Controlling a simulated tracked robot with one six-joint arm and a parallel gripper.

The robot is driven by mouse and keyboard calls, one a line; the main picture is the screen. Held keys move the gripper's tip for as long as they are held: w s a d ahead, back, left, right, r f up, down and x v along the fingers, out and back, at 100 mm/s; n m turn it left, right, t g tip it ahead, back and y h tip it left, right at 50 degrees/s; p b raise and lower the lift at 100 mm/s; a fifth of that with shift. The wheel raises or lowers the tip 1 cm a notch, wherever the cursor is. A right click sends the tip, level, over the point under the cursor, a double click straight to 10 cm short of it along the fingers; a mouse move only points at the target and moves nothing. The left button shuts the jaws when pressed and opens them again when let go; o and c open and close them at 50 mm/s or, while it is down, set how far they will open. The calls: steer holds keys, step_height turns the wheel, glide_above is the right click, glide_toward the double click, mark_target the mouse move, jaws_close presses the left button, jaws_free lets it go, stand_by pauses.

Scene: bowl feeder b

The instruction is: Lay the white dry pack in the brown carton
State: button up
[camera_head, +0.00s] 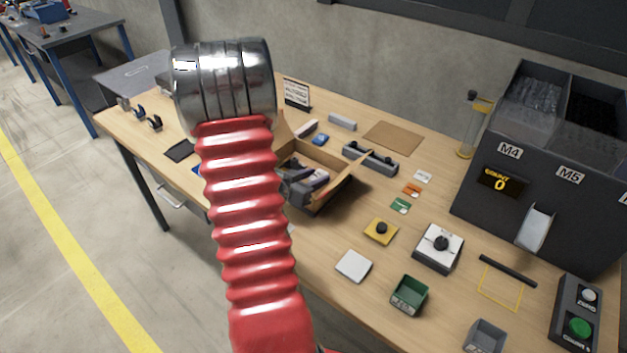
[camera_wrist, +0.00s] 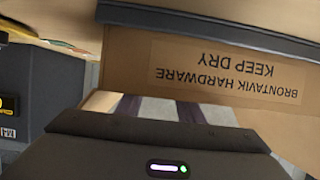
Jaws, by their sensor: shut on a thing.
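The open brown carton (camera_head: 326,190) stands on the wooden bench, partly behind my arm in the head view. Its labelled wall (camera_wrist: 205,80) fills much of the wrist view, with the print upside down. My gripper (camera_wrist: 160,109) is at the carton, and its fingertips pass out of sight behind that wall. Dark and lavender shapes in the carton opening in the head view look like my gripper. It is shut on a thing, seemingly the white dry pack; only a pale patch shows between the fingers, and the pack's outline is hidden.
A flat white square (camera_head: 354,266) lies on the bench in front of the carton. A grey fixture with black knobs (camera_head: 371,159) stands close behind it. A yellow block (camera_head: 381,231), a green bin (camera_head: 409,295) and the dark feeder (camera_head: 520,180) are to the right.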

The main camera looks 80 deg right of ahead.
steer(key=shift+f, duration=0.6)
steer(key=o, duration=0.8)
steer(key=shift+f, duration=0.1)
steer(key=shift+a, duration=0.1)
steer(key=shift+s, duration=0.1)
steer(key=shift+a+r, duration=0.1)
steer(key=shift+r, duration=0.65)
steer(key=v, duration=1.1)
steer(key=shift+w+a+r, duration=0.2)
steer(key=shift+w+r, duration=0.05)
